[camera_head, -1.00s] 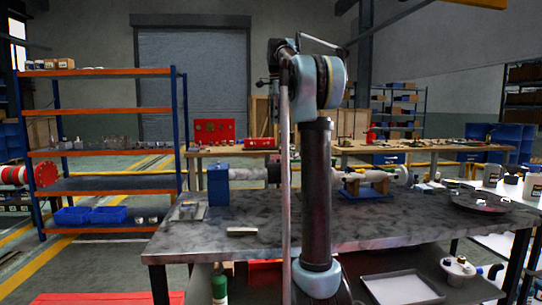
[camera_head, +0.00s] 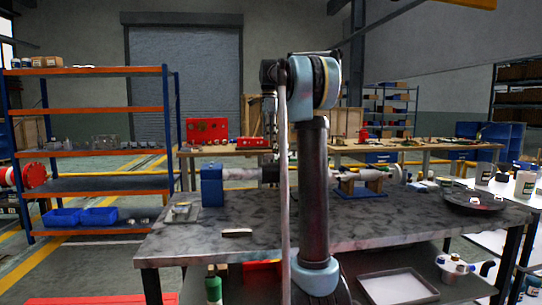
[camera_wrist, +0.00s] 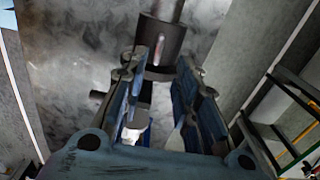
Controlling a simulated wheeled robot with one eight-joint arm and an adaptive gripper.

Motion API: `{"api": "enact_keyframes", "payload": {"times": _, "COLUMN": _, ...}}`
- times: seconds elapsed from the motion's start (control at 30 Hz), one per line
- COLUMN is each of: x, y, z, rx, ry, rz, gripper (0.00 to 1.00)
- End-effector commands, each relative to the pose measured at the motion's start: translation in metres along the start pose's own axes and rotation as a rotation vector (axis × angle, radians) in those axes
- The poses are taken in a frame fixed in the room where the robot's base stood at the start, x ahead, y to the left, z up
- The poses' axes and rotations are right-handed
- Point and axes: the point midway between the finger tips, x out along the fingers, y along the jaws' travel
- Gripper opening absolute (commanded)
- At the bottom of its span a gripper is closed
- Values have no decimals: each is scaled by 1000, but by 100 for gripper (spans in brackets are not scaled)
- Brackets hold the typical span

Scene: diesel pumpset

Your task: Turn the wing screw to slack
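On the grey marbled table (camera_head: 400,220), the head view shows a pump assembly: a blue block (camera_head: 212,186) at left, a pale pipe (camera_head: 241,174), and a white section on a blue and wooden cradle (camera_head: 362,190) at right. My arm hides its middle. In the wrist view, my gripper (camera_wrist: 168,72) has its two fingers apart. A dark cylinder with a narrower shaft (camera_wrist: 160,43) lies at and just beyond the fingertips. I cannot make out the wing screw for certain. Contact cannot be told.
A dark round tray (camera_head: 472,199) stands at the table's right end. A small flat block (camera_head: 237,233) and a grey plate (camera_head: 183,212) lie at the left. Blue and orange shelves (camera_head: 90,145) stand behind left. The front of the tabletop is mostly clear.

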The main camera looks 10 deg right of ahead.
Motion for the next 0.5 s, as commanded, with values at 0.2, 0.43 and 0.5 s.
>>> {"api": "enact_keyframes", "payload": {"times": 0.2, "x": 38, "y": 0, "z": 0, "rx": 0, "ry": 0, "rz": 0, "gripper": 28}}
{"api": "enact_keyframes", "payload": {"times": 0.43, "x": 70, "y": 0, "z": 0, "rx": 0, "ry": 0, "rz": 0, "gripper": 28}}
{"api": "enact_keyframes", "payload": {"times": 0.5, "x": 76, "y": 0, "z": 0, "rx": 0, "ry": 0, "rz": 0, "gripper": 28}}
